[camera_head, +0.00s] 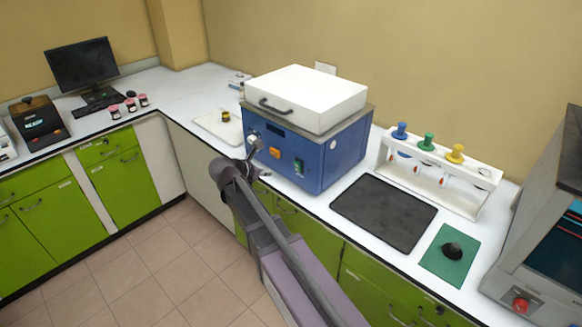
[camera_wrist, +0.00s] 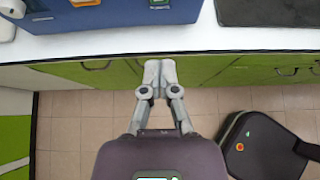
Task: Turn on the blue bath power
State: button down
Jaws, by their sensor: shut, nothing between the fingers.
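The blue bath (camera_head: 330,160), a blue box with a white lid (camera_head: 305,97), stands on the counter. Its front face carries an orange button (camera_head: 275,152) and a green switch (camera_head: 298,167); whether the switch is lit I cannot tell. In the wrist view, the bath's lower front (camera_wrist: 115,17) crosses the top, with the green switch (camera_wrist: 160,3) partly cut off. My gripper (camera_wrist: 160,68) is shut and empty, its fingertips below the counter edge in that picture and apart from the switch. In the head view, my gripper (camera_head: 251,154) is small, near the bath's left front side.
A dark mat (camera_head: 385,211) lies right of the bath, before a white rack (camera_head: 440,175) with coloured-top items. A green mat (camera_head: 450,257) holds a black object. A grey machine (camera_head: 545,230) stands far right. A tray (camera_head: 215,125) lies left of the bath.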

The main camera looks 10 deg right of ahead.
jog(key=shift+d+f, duration=0.1)
dwell(0.3)
jog(key=b, duration=0.5)
send_near(297, 168)
jog(key=x, duration=0.5)
jog(key=shift+f, duration=0.4)
jog(key=shift+w+d+r, duration=0.1)
jog(key=shift+w+d, duration=0.2)
jog(key=shift+d, duration=0.15)
